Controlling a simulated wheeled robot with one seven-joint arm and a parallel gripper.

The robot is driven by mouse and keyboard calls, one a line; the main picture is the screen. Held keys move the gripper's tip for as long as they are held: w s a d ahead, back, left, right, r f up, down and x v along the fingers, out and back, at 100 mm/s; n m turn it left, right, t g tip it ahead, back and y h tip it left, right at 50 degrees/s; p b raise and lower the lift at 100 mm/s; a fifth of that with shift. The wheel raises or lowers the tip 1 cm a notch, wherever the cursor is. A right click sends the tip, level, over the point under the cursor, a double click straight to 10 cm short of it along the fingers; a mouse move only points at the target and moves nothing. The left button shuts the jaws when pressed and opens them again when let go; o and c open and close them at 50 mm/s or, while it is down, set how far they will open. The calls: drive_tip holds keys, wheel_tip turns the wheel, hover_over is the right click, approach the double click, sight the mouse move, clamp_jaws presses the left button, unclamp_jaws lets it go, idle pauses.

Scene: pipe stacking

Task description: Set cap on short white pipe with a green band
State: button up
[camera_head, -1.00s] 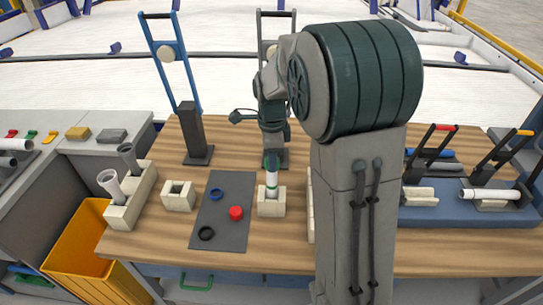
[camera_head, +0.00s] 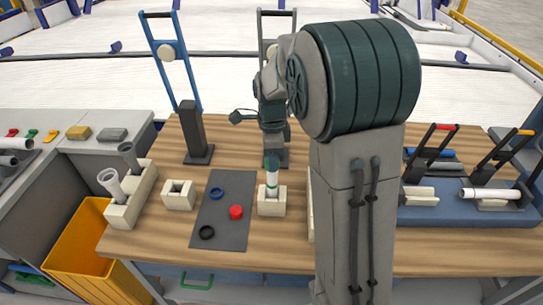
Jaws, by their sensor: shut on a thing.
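A short white pipe (camera_head: 272,178) with a green band stands upright in a cream square block (camera_head: 271,206) near the middle of the table. My gripper (camera_head: 271,163) points down at the pipe's top and is shut on it; the fingers are small and partly hidden by the wrist. A red cap (camera_head: 236,212) lies on the dark grey mat (camera_head: 228,236), left of the block. A blue ring-like cap (camera_head: 216,194) and a black one (camera_head: 207,233) lie on the same mat.
An empty cream block (camera_head: 179,196) stands left of the mat. A longer block (camera_head: 122,214) at the far left holds two pipes. Racks with pipes (camera_head: 486,194) are at the right, partly behind my arm.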

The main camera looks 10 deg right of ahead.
drive_tip(key=shift+f+b, duration=0.4)
drive_tip(key=shift+f, duration=0.55)
idle(2.2)
drive_tip(key=o, duration=1.5)
drive_tip(key=shift+r, duration=0.1)
drive_tip(key=shift+r+p, duration=2.8)
drive_tip(key=shift+r, duration=0.6)
